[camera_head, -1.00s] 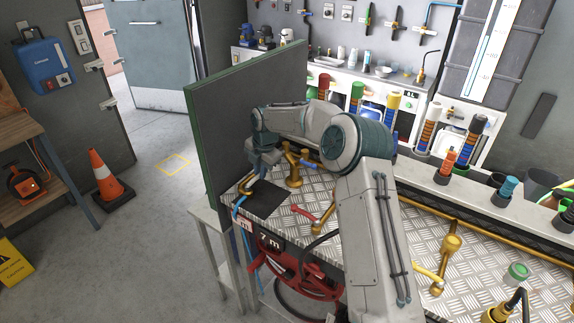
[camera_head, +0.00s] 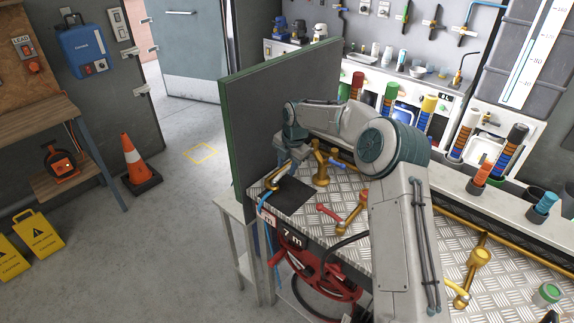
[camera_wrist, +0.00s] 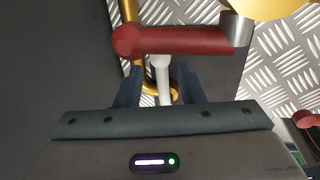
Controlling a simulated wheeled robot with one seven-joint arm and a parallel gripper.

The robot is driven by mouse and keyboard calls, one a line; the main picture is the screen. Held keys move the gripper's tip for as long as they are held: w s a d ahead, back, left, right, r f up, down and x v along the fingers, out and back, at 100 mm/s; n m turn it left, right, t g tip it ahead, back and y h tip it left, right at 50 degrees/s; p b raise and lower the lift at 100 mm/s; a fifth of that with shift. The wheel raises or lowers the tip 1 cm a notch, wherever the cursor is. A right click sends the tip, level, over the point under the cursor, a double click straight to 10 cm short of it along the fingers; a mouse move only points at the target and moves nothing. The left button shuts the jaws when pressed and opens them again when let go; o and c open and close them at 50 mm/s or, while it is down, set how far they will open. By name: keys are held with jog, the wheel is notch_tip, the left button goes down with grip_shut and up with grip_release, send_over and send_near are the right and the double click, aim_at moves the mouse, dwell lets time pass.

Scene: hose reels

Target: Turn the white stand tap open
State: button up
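In the wrist view, a short white lever (camera_wrist: 162,74) stands between my two fingers, with a brass ring or body (camera_wrist: 174,92) behind it. I take it to be the white stand tap's handle. Dark gaps show on both sides of it, so my gripper (camera_wrist: 160,88) is open around it, apparently not touching. In the head view my gripper (camera_head: 297,154) is low at the bench's far left corner, beside the green-edged panel. The white lever cannot be made out there.
A red lever (camera_wrist: 180,40) crosses just beyond my fingertips. On the bench (camera_head: 345,190) are a blue-handled brass tap (camera_head: 321,170), a red-handled one (camera_head: 350,217) and a black mat (camera_head: 293,196). The upright panel (camera_head: 270,110) stands close on the left.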

jog(key=shift+r, duration=0.1)
notch_tip(320, 180, up, 13)
jog(key=s+d+b, duration=0.1)
jog(key=d+b, duration=0.1)
jog(key=shift+s+r, duration=0.2)
jog(key=shift+s, duration=0.05)
jog(key=shift+d, duration=0.1)
